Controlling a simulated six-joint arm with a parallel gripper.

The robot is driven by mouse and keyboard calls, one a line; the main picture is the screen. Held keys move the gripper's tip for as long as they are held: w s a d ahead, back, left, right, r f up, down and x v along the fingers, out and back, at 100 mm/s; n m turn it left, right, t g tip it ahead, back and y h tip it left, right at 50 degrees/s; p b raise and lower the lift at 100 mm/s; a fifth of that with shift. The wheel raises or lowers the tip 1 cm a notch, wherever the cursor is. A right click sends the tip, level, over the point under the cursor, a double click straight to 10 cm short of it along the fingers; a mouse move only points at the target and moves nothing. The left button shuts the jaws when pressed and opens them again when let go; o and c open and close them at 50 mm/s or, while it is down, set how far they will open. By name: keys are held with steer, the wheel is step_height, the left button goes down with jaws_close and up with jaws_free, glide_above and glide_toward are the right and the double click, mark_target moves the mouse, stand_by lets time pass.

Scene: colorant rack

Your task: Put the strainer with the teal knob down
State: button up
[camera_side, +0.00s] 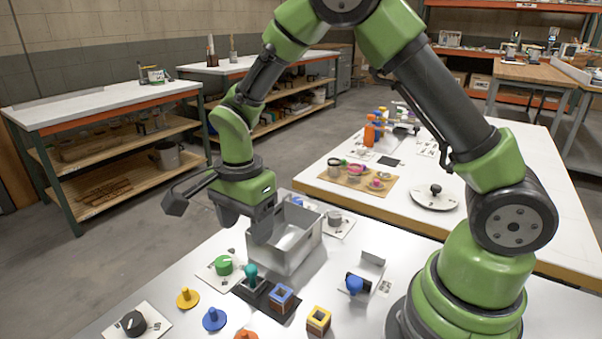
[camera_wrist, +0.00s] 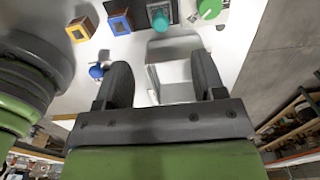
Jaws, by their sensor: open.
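In the wrist view the teal knob (camera_wrist: 160,18) shows at the top, beyond the fingertips. My gripper (camera_side: 245,222) is open with nothing between its fingers, above and behind the strainer, over the near-left side of the metal bin. In the wrist view the open gripper (camera_wrist: 163,75) has the grey bin between its fingers.
The open metal bin (camera_side: 308,240) stands just behind the holder. A blue-topped block (camera_side: 281,296) sits beside the strainer, with a yellow-topped block (camera_side: 319,319) farther right. A green knob (camera_side: 223,264) is on the left, and a blue knob (camera_side: 354,284) on the right.

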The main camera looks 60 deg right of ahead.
steer(key=s+d+r+n+t+y, duration=0.2)
steer(key=s+r+n+t, duration=0.5)
steer(key=s+r+n, duration=0.7)
steer(key=v, duration=0.5)
steer(key=shift+s, duration=0.4)
steer(key=shift+a, duration=0.1)
